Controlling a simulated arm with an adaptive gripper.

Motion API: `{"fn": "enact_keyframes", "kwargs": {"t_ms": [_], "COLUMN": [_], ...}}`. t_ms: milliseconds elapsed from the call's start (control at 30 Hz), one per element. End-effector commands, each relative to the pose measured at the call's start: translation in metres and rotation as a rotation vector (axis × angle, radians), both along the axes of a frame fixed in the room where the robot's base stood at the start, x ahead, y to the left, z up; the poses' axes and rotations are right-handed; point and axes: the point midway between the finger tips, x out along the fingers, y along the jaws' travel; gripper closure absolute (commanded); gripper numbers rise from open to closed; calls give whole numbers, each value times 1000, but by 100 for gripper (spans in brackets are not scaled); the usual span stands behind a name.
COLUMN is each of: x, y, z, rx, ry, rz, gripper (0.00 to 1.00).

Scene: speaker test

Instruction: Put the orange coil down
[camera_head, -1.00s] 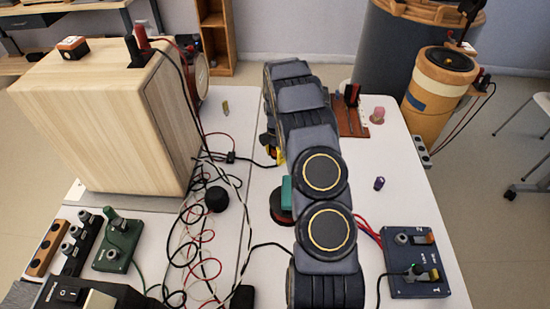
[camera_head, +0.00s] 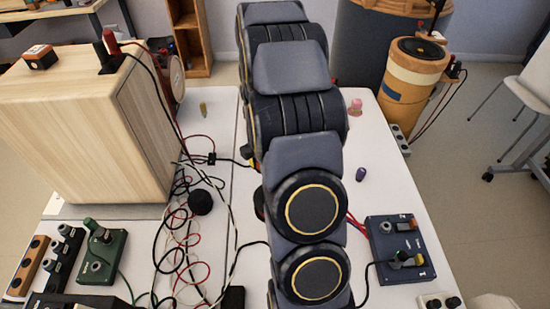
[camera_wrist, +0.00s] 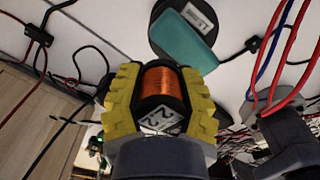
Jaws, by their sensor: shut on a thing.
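The orange coil (camera_wrist: 164,86) is a copper-coloured winding on a black spool, with a numbered label at its near end. My gripper (camera_wrist: 162,78) has yellow ribbed fingers and is shut on the coil, one finger on each side. In the head view my arm hides the coil and nearly all of the gripper. In the wrist view, a teal block (camera_wrist: 183,38) lies on a dark round disc (camera_wrist: 168,19) beyond the fingertips, apart from the coil. How high the coil is above the white table (camera_head: 205,125) cannot be told.
A wooden speaker cabinet (camera_head: 85,130) stands at the left. Tangled cables (camera_head: 185,230) lie beside it. A green switch box (camera_head: 102,252) is at the front left and a blue box (camera_head: 400,247) at the front right. The table around the small purple piece (camera_head: 361,174) is mostly clear.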

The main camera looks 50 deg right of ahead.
Motion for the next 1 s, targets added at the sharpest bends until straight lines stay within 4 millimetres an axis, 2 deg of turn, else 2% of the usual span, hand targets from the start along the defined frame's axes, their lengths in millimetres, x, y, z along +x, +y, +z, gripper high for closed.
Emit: {"fn": "enact_keyframes", "kwargs": {"t_ms": [67, 167, 500, 700, 800, 1000], "x": [-2, -8, -63, -86, -85, -71], "y": [-1, -15, -114, -142, -153, -178], "z": [1, 1, 3, 3, 0, -13], "rx": [0, -2, -3, 4, 0, 1], "ry": [0, 1, 4, 4, 2, 2], "rz": [-1, -9, -25, -19, -16, -16], "gripper": [98, 98, 98, 98, 98, 98]}}
